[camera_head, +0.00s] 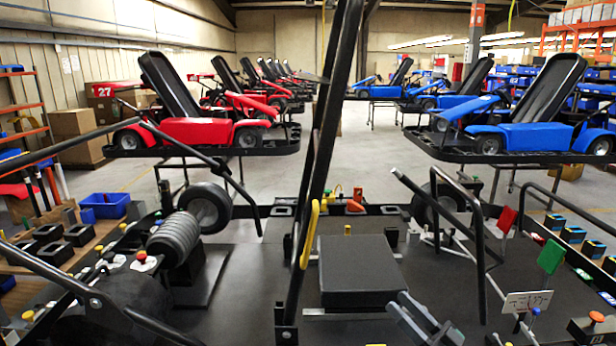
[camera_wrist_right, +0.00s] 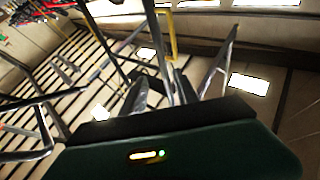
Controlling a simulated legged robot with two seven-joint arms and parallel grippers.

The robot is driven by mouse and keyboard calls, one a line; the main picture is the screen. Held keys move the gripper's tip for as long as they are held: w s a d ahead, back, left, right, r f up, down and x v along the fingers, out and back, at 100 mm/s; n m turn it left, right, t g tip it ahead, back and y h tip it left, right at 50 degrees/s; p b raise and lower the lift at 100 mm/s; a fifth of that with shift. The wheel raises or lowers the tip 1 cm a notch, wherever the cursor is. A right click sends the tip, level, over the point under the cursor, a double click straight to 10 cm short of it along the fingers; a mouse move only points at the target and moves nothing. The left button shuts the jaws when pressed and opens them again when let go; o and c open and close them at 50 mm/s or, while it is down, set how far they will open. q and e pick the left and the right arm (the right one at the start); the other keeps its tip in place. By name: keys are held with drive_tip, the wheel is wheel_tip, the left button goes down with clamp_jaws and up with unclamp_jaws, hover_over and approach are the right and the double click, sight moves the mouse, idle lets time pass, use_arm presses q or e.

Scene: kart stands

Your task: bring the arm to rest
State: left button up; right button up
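My right gripper (camera_head: 398,302) shows at the bottom of the head view, right of centre, as grey metal fingers over the black work surface. In the right wrist view its two fingers (camera_wrist_right: 188,65) stand well apart. Bars show between and beyond them, and I see nothing held. It is just right of a black box-like block (camera_head: 360,275) and appears apart from it, though the exact gap is hard to judge. My left gripper is in neither view.
Black frame bars (camera_head: 318,150) rise through the middle. A yellow handle (camera_head: 309,235) is beside them. A coiled black cylinder (camera_head: 174,238) and wheel (camera_head: 206,207) are left. A green tag (camera_head: 550,257) and white plate (camera_head: 527,301) are right. Red (camera_head: 195,130) and blue (camera_head: 525,137) karts stand beyond.

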drive_tip(key=w+f+m+h, duration=0.4)
drive_tip(key=f+h, duration=0.3)
drive_tip(key=h, duration=0.3)
drive_tip(key=s+d+f+m+g+h, duration=0.2)
drive_tip(key=s+d+f+g+h, duration=0.15)
drive_tip(key=s+f, duration=0.2)
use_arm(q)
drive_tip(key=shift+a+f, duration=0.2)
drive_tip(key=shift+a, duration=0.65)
use_arm(e)
drive_tip(key=s+a+f+g+h, duration=0.1)
drive_tip(key=s+f+g, duration=0.2)
drive_tip(key=s, duration=0.4)
drive_tip(key=s+a+f+g, duration=0.2)
drive_tip(key=s+f+g, duration=0.1)
drive_tip(key=s, duration=0.5)
drive_tip(key=s+a+f+m+g+h, duration=0.1)
drive_tip(key=s+a+f+g, duration=0.1)
drive_tip(key=s, duration=0.6)
drive_tip(key=shift+s+a+f+g+h, duration=0.15)
drive_tip(key=shift+f+g+h, duration=0.35)
drive_tip(key=shift+g, duration=0.75)
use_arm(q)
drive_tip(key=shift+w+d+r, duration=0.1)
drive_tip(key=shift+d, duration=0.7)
use_arm(e)
drive_tip(key=shift+d+f, duration=0.2)
drive_tip(key=shift+d, duration=0.35)
